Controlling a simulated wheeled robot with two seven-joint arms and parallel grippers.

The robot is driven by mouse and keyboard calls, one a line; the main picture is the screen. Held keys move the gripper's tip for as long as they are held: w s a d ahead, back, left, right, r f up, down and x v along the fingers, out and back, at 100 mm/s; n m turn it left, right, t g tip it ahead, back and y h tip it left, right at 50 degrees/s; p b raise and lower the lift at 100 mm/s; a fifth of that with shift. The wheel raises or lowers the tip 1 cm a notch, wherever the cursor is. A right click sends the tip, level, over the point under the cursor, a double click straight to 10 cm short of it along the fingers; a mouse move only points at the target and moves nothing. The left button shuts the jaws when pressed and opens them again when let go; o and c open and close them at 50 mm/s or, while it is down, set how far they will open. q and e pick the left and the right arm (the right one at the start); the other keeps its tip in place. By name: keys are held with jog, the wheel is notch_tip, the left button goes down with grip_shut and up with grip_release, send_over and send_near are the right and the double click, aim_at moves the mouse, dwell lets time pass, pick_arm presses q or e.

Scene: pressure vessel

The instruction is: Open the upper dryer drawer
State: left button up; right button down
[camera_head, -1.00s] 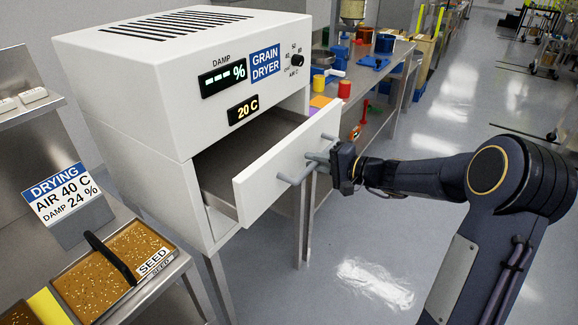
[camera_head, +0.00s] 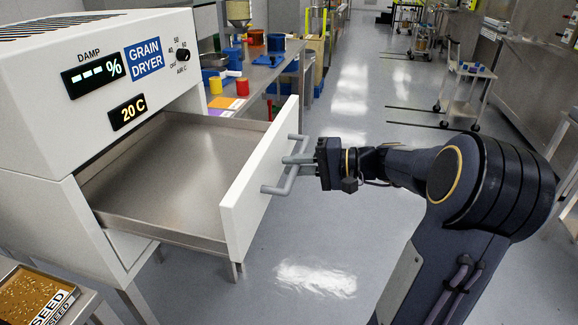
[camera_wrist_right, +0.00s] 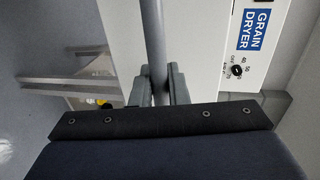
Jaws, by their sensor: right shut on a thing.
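The grain dryer (camera_head: 60,120) is a white box at the left of the head view. Its upper drawer (camera_head: 175,190) is pulled well out and shows an empty metal tray inside. The drawer's white front (camera_head: 258,185) carries a grey bar handle (camera_head: 278,187). My right gripper (camera_head: 300,160) is shut on the handle, with its fingers around the bar. In the right wrist view the handle bar (camera_wrist_right: 155,45) runs between the two fingers (camera_wrist_right: 161,88). My left gripper is not in view.
A seed tray (camera_head: 35,295) stands at the lower left. A bench (camera_head: 265,75) with blue, red and yellow containers is behind the drawer. The floor right of the drawer is open, and a trolley (camera_head: 465,95) stands farther back.

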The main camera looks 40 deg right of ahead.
jog(key=c, duration=1.5)
grip_release()
jog(key=shift+o, duration=0.2)
jog(key=v, duration=0.7)
jog(key=shift+s+d, duration=0.2)
jog(key=shift+s, duration=0.1)
jog(key=shift+r, duration=0.1)
